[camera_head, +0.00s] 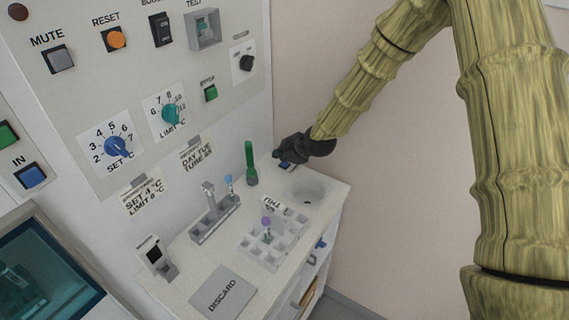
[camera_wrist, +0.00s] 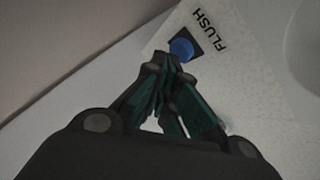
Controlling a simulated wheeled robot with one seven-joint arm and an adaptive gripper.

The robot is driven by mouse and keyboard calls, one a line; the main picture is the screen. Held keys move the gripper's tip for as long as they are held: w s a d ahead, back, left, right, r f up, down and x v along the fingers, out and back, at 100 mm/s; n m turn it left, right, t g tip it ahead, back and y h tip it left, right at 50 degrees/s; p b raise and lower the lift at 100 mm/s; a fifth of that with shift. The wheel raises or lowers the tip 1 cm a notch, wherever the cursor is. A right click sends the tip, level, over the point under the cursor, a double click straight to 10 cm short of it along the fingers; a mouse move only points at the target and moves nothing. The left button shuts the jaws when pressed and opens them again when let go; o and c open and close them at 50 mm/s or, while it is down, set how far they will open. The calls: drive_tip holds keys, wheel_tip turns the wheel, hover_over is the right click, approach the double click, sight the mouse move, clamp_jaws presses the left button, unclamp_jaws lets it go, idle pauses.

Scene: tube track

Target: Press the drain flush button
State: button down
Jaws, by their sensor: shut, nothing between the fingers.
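The flush button is a blue round cap (camera_wrist: 182,48) on a dark square base, beside a white label reading FLUSH (camera_wrist: 208,30) in the wrist view. My gripper (camera_wrist: 170,62) is shut and empty, its fingertips together at the near edge of the blue cap. Whether they touch the cap I cannot tell. In the head view my gripper (camera_head: 284,160) is low over the back right of the counter, beside the round basin. A bit of blue shows under the fingertips there; the gripper hides most of the button.
The round basin (camera_head: 308,190) is right of the button. A green bottle (camera_head: 250,165) stands close on the left. A tube rack (camera_head: 272,242), a holder with a tube (camera_head: 214,217) and a DISCARD plate (camera_head: 222,294) are nearer on the counter. A control panel (camera_head: 130,90) rises at the left.

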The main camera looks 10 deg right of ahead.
sight(282, 164)
drive_tip(key=shift+f, duration=0.4)
idle(1.0)
drive_tip(key=shift+r, duration=0.85)
drive_tip(key=shift+r+p, duration=1.55)
drive_tip(key=shift+r, duration=0.95)
drive_tip(key=shift+r, duration=0.1)
